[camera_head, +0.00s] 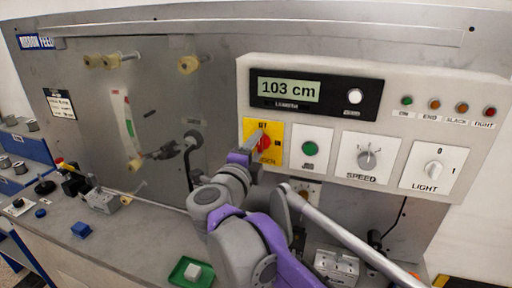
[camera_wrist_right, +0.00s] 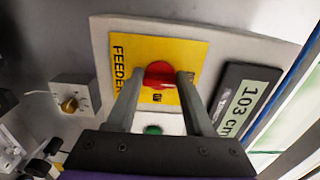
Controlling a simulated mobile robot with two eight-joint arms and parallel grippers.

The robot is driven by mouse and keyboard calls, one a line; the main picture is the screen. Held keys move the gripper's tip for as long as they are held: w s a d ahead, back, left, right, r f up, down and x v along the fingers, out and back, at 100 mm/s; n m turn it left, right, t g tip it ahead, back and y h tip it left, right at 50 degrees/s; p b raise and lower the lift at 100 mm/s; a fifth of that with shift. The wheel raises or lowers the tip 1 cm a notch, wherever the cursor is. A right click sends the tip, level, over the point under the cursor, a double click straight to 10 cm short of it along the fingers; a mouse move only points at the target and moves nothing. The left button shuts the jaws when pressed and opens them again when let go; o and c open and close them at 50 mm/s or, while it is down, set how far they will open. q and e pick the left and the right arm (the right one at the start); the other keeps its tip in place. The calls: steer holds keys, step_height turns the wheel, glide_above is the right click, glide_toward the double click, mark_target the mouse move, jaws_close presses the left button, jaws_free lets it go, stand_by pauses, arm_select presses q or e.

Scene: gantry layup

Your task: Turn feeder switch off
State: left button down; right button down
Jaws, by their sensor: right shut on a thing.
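The feeder switch is a red rotary knob (camera_head: 265,143) on a yellow plate (camera_head: 277,157) at the left end of the white control panel. The knob (camera_wrist_right: 159,72) also shows in the right wrist view, on its yellow plate marked FEEDER. My right gripper (camera_head: 252,143) is at the switch, with its fingers on either side of the knob and shut on it. The fingers and wrist hide part of the knob and plate in the head view. The exact angle of the knob is hard to read. My left gripper is in neither view.
The panel holds a display (camera_head: 290,88) reading 103 cm, a green button (camera_head: 310,148), a SPEED dial (camera_head: 367,158) and a LIGHT switch (camera_head: 433,170). Spools and rollers sit to the left.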

stand_by(0.3)
steer(key=shift+c, duration=1.4)
jaws_free()
steer(key=b+v, duration=0.1)
steer(key=v, duration=0.9)
steer(key=shift+s, duration=0.4)
steer(key=shift+a, duration=0.1)
